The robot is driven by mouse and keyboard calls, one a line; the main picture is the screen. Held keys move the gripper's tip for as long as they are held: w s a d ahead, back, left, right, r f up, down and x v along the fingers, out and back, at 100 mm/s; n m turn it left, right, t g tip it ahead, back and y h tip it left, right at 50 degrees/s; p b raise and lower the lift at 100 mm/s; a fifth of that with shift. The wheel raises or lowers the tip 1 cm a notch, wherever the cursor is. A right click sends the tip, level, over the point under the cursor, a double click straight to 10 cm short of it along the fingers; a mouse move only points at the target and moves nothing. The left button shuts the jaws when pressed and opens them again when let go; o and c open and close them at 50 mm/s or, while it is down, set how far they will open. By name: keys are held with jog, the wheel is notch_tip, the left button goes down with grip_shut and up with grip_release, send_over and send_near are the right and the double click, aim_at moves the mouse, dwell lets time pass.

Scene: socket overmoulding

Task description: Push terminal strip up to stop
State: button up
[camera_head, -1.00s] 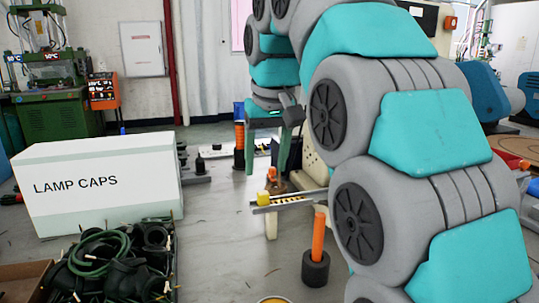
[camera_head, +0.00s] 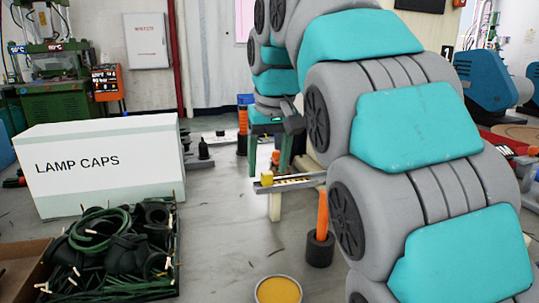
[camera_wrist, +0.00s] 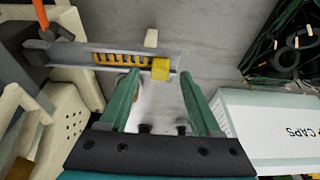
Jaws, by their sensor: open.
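The terminal strip (camera_wrist: 122,60) is a yellow-orange row of segments lying along a grey rail (camera_wrist: 75,59) in the wrist view. A yellow block (camera_wrist: 160,68) sits at the strip's right end; I cannot tell whether it is the stop. In the head view the strip (camera_head: 293,181) and the yellow block (camera_head: 267,178) show on the rail, partly behind my arm. My gripper (camera_wrist: 160,76) is open, with two green fingers. The left fingertip is near the strip's lower edge and the yellow block is ahead of the gap. I cannot tell whether they touch.
A white LAMP CAPS box (camera_head: 100,165) and a crate of dark parts (camera_head: 125,245) stand left in the head view. An orange rod in a black base (camera_head: 320,245) stands near the rail. A yellow-filled round tin (camera_head: 278,290) is at the bottom.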

jog(key=shift+x, duration=0.95)
jog(key=shift+c, duration=0.2)
grip_shut()
